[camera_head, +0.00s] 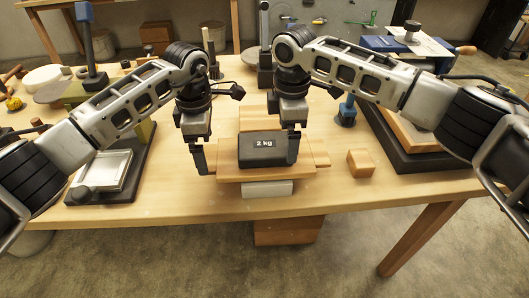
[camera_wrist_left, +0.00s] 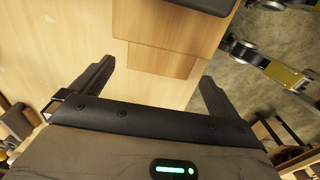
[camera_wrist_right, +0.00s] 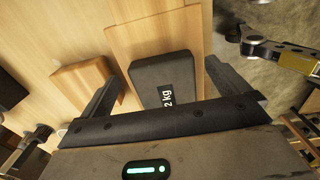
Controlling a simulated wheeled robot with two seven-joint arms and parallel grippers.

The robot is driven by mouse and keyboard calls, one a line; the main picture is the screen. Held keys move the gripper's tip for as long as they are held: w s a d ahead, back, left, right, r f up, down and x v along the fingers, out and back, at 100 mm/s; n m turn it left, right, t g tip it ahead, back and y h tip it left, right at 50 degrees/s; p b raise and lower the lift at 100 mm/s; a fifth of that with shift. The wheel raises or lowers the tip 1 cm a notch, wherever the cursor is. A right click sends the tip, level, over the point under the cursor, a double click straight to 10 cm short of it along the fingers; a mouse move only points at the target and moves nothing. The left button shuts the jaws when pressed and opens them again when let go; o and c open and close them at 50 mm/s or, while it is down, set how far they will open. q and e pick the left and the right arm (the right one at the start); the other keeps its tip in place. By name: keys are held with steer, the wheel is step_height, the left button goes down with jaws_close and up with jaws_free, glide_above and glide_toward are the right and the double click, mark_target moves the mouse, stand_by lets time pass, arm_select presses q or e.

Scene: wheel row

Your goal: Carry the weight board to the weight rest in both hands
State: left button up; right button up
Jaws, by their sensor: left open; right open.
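The weight board (camera_head: 228,174) is a flat wooden board with a narrower tab at each end. A black weight marked "2 kg" (camera_head: 264,149) sits on it. My left gripper (camera_head: 205,152) is open at the board's left end; in the left wrist view the tab (camera_wrist_left: 160,62) shows between its fingers, with no clear grip. My right gripper (camera_head: 284,128) is open above the right part of the weight; in the right wrist view the weight (camera_wrist_right: 162,75) shows between its fingers. A pale block (camera_head: 267,189) shows under the board's front. I cannot tell which piece is the weight rest.
A small wooden block (camera_head: 361,162) lies right of the board. A dark tray with a wooden piece (camera_head: 412,130) stands further right. A scale-like device (camera_head: 103,170) stands at left. Tools and blue clamps line the back. The bench's front edge is close to the board.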

arm_select(q)
steer(key=shift+f, duration=1.35)
arm_select(e)
steer(key=shift+f, duration=1.4)
arm_select(q)
steer(key=c, duration=2)
arm_select(e)
steer(key=c, duration=2)
arm_select(q)
steer(key=shift+o, duration=0.2)
steer(key=shift+w+r, duration=0.1)
steer(key=shift+r, duration=0.15)
arm_select(e)
steer(key=shift+o, duration=0.2)
steer(key=shift+w+r, duration=0.1)
steer(key=shift+r, duration=0.15)
